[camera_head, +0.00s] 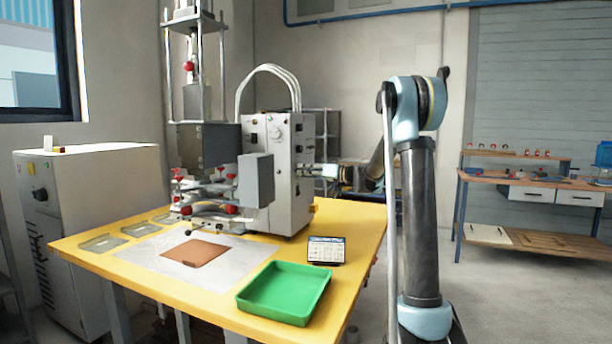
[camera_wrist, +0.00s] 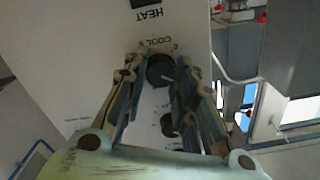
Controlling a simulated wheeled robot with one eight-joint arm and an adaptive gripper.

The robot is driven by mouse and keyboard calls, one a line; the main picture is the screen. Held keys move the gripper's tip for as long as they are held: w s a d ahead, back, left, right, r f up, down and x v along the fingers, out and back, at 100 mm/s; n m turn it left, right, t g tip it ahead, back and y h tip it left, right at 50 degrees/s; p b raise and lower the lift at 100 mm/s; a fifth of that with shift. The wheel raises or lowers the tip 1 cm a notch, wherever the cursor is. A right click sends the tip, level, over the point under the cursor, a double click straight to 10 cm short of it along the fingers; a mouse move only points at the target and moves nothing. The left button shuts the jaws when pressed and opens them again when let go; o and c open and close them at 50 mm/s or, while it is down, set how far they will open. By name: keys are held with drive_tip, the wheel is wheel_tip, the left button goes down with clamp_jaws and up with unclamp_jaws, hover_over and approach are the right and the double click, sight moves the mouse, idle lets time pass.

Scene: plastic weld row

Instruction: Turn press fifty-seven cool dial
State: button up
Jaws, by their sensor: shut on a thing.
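The cool dial (camera_wrist: 160,70) is a round black knob under the word COOL on the press's pale panel (camera_wrist: 95,60) in the wrist view. My gripper (camera_wrist: 160,78) has one finger on each side of this dial and is shut on it. In the head view my gripper (camera_head: 322,172) reaches in from the right to the side of the grey press cabinet (camera_head: 262,144), and the dial is too small to make out there. No press number is readable.
A second black dial (camera_wrist: 170,125) sits below, between my fingers. The yellow table (camera_head: 350,228) holds a green tray (camera_head: 285,292), a small display (camera_head: 326,250) and a brown sheet (camera_head: 200,252). A workbench (camera_head: 520,180) stands at the right, with open floor before it.

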drive_tip(key=shift+f, duration=0.1)
drive_tip(key=o, duration=1.1)
drive_tip(key=shift+w+f, duration=0.1)
drive_tip(key=v, duration=1.2)
